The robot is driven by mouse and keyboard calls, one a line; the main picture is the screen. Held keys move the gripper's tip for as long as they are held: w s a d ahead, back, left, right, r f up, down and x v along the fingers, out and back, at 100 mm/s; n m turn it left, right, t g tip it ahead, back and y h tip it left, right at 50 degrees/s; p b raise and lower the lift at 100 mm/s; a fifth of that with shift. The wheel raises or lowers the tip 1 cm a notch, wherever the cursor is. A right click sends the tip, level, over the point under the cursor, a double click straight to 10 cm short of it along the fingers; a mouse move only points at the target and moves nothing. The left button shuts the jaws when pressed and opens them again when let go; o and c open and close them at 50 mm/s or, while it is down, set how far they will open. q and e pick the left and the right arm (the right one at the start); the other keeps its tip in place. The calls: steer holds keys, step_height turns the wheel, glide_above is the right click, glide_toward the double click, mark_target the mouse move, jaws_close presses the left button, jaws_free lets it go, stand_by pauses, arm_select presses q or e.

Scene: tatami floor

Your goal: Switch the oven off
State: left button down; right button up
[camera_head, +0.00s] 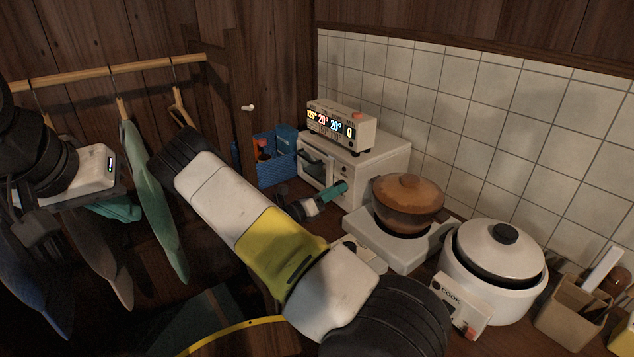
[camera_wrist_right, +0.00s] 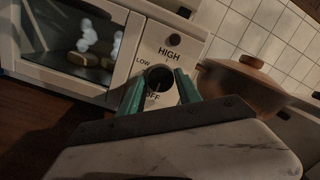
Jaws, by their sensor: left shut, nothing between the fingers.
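The white toaster oven (camera_head: 375,158) stands on the counter against the tiled wall. Contact with the knob is unclear. The knob's setting cannot be read. The oven's glass door (camera_wrist_right: 75,40) is shut, with bread-like pieces behind it. My left gripper (camera_head: 122,210) is at the left, shut and empty.
A display box (camera_head: 341,124) sits on the oven. A brown pot (camera_head: 407,200) on a burner and a white rice cooker (camera_head: 495,270) stand to its right. A blue basket (camera_head: 275,165) is left of the oven. Cloths (camera_head: 150,200) hang from a rail near my left arm.

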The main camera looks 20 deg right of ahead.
steer(key=shift+o, duration=1.2)
steer(key=shift+a, duration=0.1)
steer(key=v, duration=0.7)
steer(key=shift+s+a, duration=0.1)
steer(key=shift+a, duration=0.2)
